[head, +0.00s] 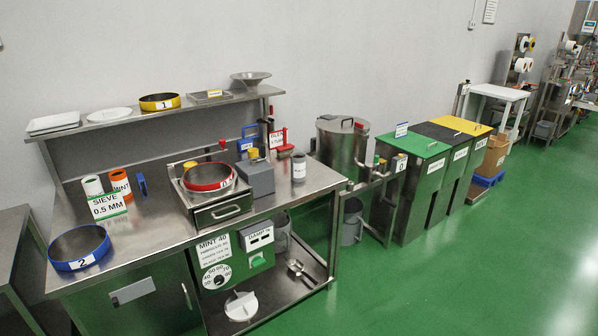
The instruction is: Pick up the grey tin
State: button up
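A grey tin (299,171) with a white label stands upright near the right end of the steel workbench (325,178). The label's print is too small to read fully. Its top and front show, and nothing covers it. A grey boxy unit (259,181) stands to its left, apart from it. My gripper is not in the head view.
A red-rimmed sieve (208,178) sits on a drawer unit left of the tin. Orange (120,185) and green-and-white (92,187) tins and a blue sieve (79,248) stand farther left. A steel drum (341,146) is at right. Green floor in front is clear.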

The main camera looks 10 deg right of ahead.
aim_at(298, 159)
jog(key=u, duration=4.9)
jog(key=i, duration=0.15)
jog(key=z, duration=3.1)
jog(key=i, duration=1.15)
jog(key=z, duration=0.65)
